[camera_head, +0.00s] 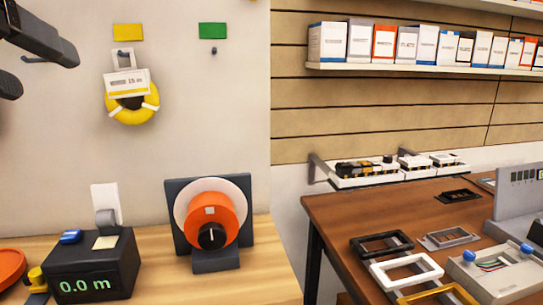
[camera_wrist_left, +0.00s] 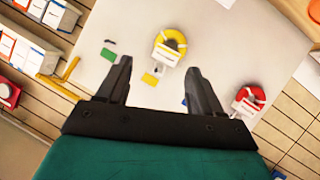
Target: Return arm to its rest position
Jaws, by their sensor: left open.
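My left gripper (camera_head: 44,72) is at the upper left corner of the head view, raised in front of the pale wall, with only part of it in frame. In the left wrist view its two dark fingers (camera_wrist_left: 159,68) stand well apart, with nothing held between them. Beyond the fingers, that view shows the wall, with a yellow ring (camera_wrist_left: 170,46) on it and a red ring (camera_wrist_left: 249,99) to the right. My right gripper is in neither view.
The yellow ring (camera_head: 133,110) hangs on the wall. A black meter (camera_head: 92,268) reading "0.0 m" and an orange reel (camera_head: 211,222) stand on the light wooden counter (camera_head: 262,262). A brown table (camera_head: 340,215) with frames is on the right. Boxes line a shelf (camera_head: 400,70).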

